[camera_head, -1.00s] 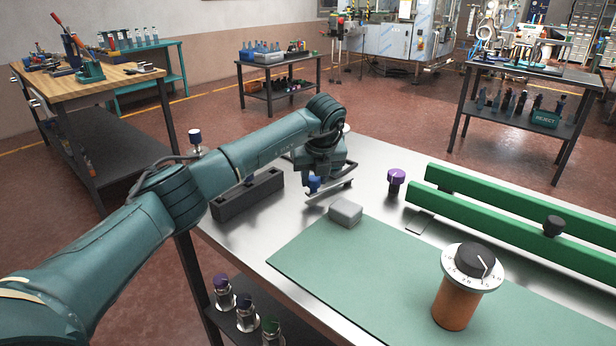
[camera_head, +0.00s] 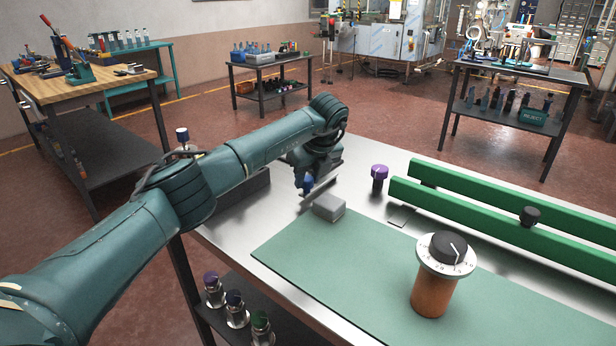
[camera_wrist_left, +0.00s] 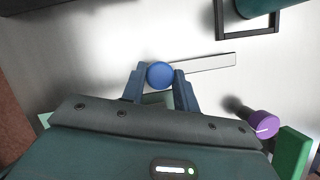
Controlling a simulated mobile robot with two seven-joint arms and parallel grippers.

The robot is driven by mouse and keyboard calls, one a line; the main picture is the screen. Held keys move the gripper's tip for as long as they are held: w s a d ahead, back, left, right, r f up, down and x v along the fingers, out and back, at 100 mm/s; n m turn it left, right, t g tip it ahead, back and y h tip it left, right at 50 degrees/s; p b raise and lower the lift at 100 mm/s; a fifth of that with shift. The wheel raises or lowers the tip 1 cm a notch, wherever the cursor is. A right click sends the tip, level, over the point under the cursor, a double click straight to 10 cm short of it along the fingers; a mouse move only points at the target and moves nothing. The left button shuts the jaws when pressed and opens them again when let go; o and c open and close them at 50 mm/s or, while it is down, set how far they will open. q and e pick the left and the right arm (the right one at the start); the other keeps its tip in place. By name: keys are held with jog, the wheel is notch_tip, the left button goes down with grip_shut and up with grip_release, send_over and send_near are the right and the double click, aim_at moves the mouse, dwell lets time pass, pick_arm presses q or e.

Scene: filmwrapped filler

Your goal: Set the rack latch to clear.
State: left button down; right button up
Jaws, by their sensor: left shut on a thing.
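The rack latch appears to be the flat metal bar (camera_head: 321,189) with a round blue knob (camera_head: 307,183) on the steel bench. In the left wrist view the blue knob (camera_wrist_left: 160,74) sits between my fingertips, and the pale bar (camera_wrist_left: 205,63) runs from it to the right. My left gripper (camera_head: 308,187) is shut on the knob from above; its fingers (camera_wrist_left: 160,80) flank it in the wrist view. In the head view the bar slants up to the right. No clear or locked marking is legible. My right gripper is out of view.
A grey block (camera_head: 328,207) lies close to the bar, at the corner of a green mat (camera_head: 300,245). A purple knob (camera_head: 379,173) and green rails (camera_head: 470,205) stand to the right. A dial (camera_head: 447,250) on an orange post (camera_head: 432,296) stands on the mat.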

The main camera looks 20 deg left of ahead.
pick_arm(q)
jog(key=c, duration=1.1)
grip_release()
jog(key=shift+d, duration=0.1)
jog(key=v, duration=1.3)
jog(key=shift+r+b, duration=0.1)
jog(key=shift+b, duration=0.2)
